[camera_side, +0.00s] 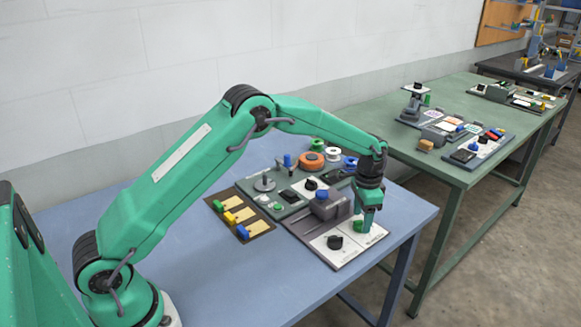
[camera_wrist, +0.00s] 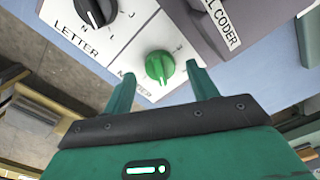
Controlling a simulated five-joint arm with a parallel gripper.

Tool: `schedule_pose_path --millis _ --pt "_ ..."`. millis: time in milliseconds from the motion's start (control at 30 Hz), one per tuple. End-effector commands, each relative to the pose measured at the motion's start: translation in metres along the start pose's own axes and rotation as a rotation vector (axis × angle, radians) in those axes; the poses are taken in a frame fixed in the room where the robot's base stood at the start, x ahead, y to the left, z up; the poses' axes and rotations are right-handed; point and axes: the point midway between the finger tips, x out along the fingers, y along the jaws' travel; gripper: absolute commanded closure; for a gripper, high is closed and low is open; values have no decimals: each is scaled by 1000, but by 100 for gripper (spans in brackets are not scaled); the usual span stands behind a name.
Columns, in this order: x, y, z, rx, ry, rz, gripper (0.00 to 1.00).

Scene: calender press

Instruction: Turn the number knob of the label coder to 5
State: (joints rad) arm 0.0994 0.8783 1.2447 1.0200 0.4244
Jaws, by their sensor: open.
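The label coder shows in the wrist view as a grey housing marked "...L CODER" (camera_wrist: 212,28) with a white dial panel in front. Its green number knob (camera_wrist: 160,66) sits on that panel, the word beside it partly hidden by a finger. The digits around it are too small to read, so its setting is unclear. My gripper (camera_wrist: 160,76) is open, one finger on each side of the green knob; whether they touch it I cannot tell. In the side view my gripper (camera_side: 369,214) points down over the green knob (camera_side: 359,226).
A black knob (camera_wrist: 95,10) marked "LETTER" is beside the number knob; it also shows in the side view (camera_side: 334,242). A board with yellow panels and coloured blocks (camera_side: 240,214), spools (camera_side: 311,160) and other fixtures are nearby. The blue table's front (camera_side: 265,285) is clear.

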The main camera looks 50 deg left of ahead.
Motion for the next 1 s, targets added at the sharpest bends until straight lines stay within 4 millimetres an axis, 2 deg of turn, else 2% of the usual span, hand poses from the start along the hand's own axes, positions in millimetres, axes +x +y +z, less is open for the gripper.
schedule_pose_path --millis 500,700,1000 --pt "-62 0 -1 0 4 -2 42" --pt "-70 0 0 0 2 -1 42" --pt "-71 0 0 0 2 -1 42"
